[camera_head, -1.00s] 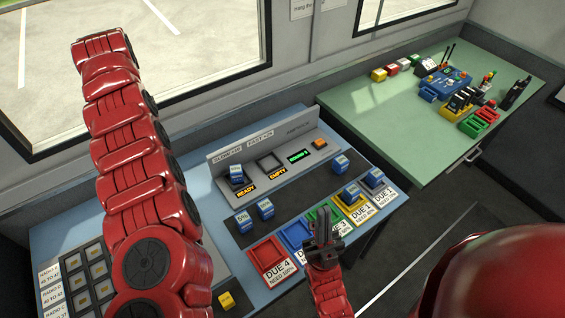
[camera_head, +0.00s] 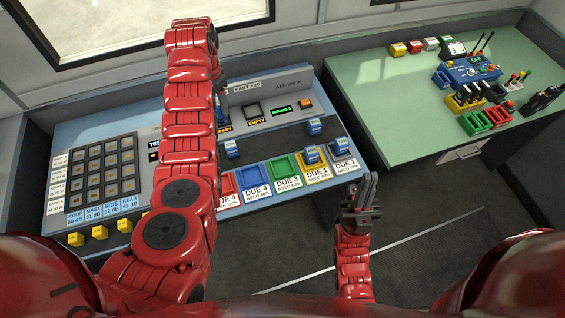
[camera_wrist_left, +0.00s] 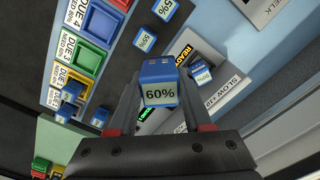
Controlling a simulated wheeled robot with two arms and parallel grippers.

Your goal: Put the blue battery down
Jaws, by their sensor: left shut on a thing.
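In the left wrist view my left gripper (camera_wrist_left: 158,115) is shut on a blue battery (camera_wrist_left: 158,88) whose label reads 60%, held over the charger panel (camera_wrist_left: 185,118). In the head view my left arm mostly hides that gripper and the held battery. Another blue battery (camera_wrist_left: 201,72), marked 90%, stands in the charger slot by the READY sign. Loose blue batteries (camera_wrist_left: 145,40) are on the dark strip, also seen in the head view (camera_head: 232,148). My right gripper (camera_head: 368,190) is shut and empty, in front of the desk.
A row of due trays lines the desk front: red, blue, green (camera_head: 285,169), yellow and grey. Batteries (camera_head: 312,154) sit in the yellow and grey ones. The red, blue and green trays look empty. An EMPTY sign marks a vacant charger slot (camera_head: 252,111). A green table (camera_head: 375,90) stands right.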

